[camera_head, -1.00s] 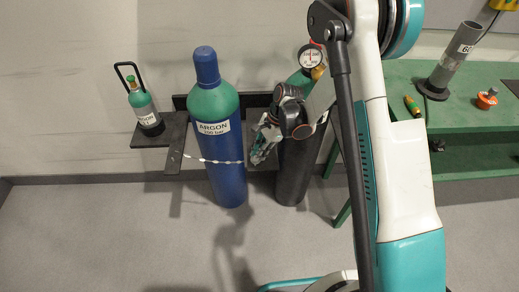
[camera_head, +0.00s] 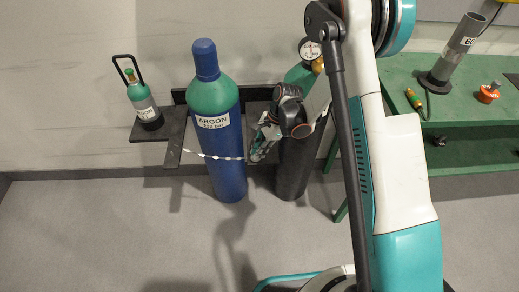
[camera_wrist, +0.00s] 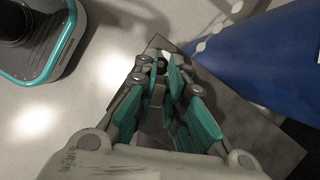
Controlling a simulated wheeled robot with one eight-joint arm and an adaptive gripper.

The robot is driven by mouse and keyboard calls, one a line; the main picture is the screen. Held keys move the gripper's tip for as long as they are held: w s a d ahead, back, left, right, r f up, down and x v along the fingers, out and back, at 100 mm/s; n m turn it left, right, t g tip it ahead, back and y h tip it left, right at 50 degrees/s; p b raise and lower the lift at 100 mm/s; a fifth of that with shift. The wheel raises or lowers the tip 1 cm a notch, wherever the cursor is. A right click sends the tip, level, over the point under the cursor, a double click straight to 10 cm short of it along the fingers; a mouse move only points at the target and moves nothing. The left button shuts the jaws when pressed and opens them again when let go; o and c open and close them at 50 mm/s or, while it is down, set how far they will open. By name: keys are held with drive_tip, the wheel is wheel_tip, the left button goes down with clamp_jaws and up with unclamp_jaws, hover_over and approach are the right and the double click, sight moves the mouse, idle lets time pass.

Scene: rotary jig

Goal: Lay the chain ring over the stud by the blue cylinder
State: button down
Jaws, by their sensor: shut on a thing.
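The blue cylinder (camera_head: 228,165), with a green shoulder and an ARGON label, stands upright against the rack; its side also shows in the wrist view (camera_wrist: 270,65). The pale chain (camera_head: 205,155) runs from the rack's left part across the cylinder's front to my gripper (camera_head: 256,156), at the cylinder's right side. In the wrist view my gripper (camera_wrist: 163,68) has its fingertips close together, shut on the chain's end ring, which the fingers mostly hide. Chain links (camera_wrist: 201,46) lie against the blue surface. I cannot make out the stud; the arm and fingers cover that area.
A black cylinder (camera_head: 294,170) with a green shoulder and a gauge (camera_head: 310,50) stands just behind my gripper. A small green bottle (camera_head: 139,95) sits on the left shelf. A green workbench (camera_head: 460,104) is at right. Open floor lies in front.

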drive_tip(key=shift+f, duration=0.35)
drive_tip(key=c, duration=1.6)
unclamp_jaws()
drive_tip(key=shift+r, duration=0.1)
